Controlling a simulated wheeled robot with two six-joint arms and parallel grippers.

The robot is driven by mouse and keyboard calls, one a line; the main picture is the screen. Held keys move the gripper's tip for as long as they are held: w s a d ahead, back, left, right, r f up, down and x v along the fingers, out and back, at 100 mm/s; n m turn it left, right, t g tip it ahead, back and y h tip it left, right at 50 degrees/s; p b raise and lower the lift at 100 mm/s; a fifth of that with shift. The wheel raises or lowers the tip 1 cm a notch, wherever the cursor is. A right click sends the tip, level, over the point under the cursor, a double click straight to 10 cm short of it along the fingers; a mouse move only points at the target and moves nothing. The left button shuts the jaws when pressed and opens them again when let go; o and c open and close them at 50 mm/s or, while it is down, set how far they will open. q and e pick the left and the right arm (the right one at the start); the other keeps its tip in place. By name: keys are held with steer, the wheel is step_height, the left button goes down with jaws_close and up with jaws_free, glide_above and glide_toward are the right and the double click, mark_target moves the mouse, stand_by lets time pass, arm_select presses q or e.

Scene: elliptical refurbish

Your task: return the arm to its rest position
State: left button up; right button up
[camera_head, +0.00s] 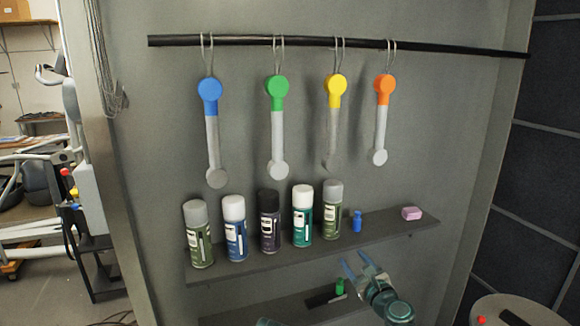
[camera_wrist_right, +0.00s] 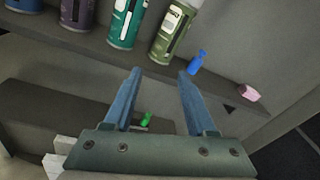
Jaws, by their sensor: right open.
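My right gripper (camera_head: 358,264) is in front of the shelves at the lower right of the head view, with its two blue fingers apart and nothing between them. In the right wrist view the open fingers (camera_wrist_right: 158,76) point at the front edge of the upper shelf (camera_wrist_right: 255,100), below a green spray can (camera_wrist_right: 172,32). I cannot tell the exact gap to the shelf. My left gripper does not show in either view; a small teal part shows at the bottom edge of the head view.
Several spray cans, a small blue bottle (camera_head: 357,221) and a pink block (camera_head: 411,213) stand on the upper shelf (camera_head: 300,256). A small green bottle (camera_head: 340,287) is on the lower shelf. Several coloured-top tools hang from a black rail (camera_head: 300,41). A round-topped item (camera_head: 520,309) stands lower right.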

steer(key=s+a+f+n+g+y, duration=0.2)
steer(key=s+a+f+n+g, duration=0.35)
steer(key=a+n, duration=0.3)
steer(key=s+a+f+n+g+y, duration=0.1)
steer(key=s+a+f+n+g, duration=0.35)
steer(key=a+f+n, duration=0.45)
steer(key=s+d+f+n+g+h, duration=0.3)
steer(key=s+n+h, duration=0.1)
steer(key=s+n, duration=0.3)
steer(key=s+d+f+n+g+h, duration=0.3)
steer(key=s+n+g+h, duration=0.1)
steer(key=s+n, duration=0.4)
steer(key=shift+s+h, duration=0.15)
steer(key=shift+h, duration=0.15)
